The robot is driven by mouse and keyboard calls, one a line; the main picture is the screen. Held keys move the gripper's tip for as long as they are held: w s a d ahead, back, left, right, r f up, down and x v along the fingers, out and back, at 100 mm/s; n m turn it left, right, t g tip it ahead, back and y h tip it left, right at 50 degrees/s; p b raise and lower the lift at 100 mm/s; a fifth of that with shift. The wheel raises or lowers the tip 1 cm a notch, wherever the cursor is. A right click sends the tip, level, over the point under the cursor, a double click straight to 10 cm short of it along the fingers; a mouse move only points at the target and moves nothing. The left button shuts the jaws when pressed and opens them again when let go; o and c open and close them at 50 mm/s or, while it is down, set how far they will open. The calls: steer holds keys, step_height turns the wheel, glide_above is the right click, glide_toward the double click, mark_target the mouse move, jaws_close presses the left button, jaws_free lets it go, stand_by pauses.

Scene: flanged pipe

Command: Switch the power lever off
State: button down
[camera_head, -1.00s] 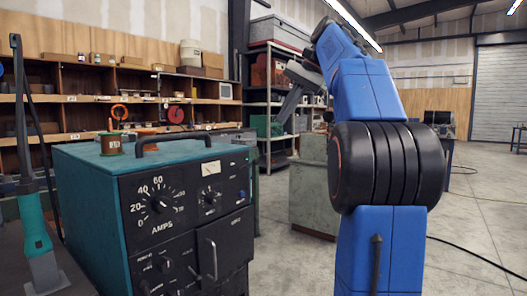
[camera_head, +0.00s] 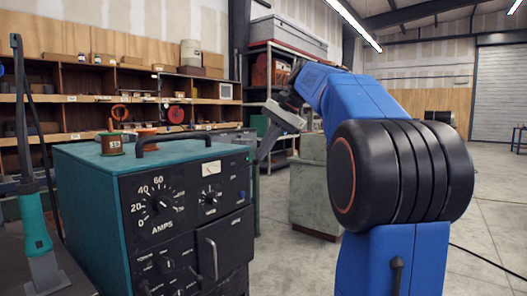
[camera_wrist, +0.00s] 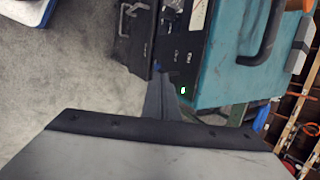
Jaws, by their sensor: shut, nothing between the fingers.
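The teal power unit (camera_head: 88,195) has a black front panel with dials. A grey upright handle (camera_head: 210,258) is on the lower right of that panel; it also shows in the wrist view (camera_wrist: 130,20). I cannot tell whether it is the power lever, and no other lever shows clearly. My gripper (camera_head: 262,155) is just right of the unit's upper right edge, pointing down, shut and empty. In the wrist view its dark fingers (camera_wrist: 161,72) overlap the panel edge, close to a lit green light (camera_wrist: 183,91). Whether they touch the panel is unclear.
A black carry handle (camera_head: 178,137) and a spool (camera_head: 111,143) are on top of the unit. A grey-green cabinet (camera_head: 312,195) stands behind my arm. Shelves (camera_head: 60,95) line the back wall. Open concrete floor (camera_head: 490,205) lies at the right.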

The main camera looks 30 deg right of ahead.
stand_by(0.4)
step_height(320, 180, down, 8)
steer(key=s+n+t+y, duration=0.1)
steer(key=s+t+y, duration=0.1)
steer(key=t, duration=0.5)
steer(key=shift+s+d+t+y, duration=0.15)
steer(key=shift+d+t+y, duration=0.2)
steer(key=shift+y, duration=0.35)
steer(key=shift+r, duration=0.75)
steer(key=v, duration=1.7)
steer(key=shift+s, duration=0.15)
steer(key=shift+d+r, duration=0.1)
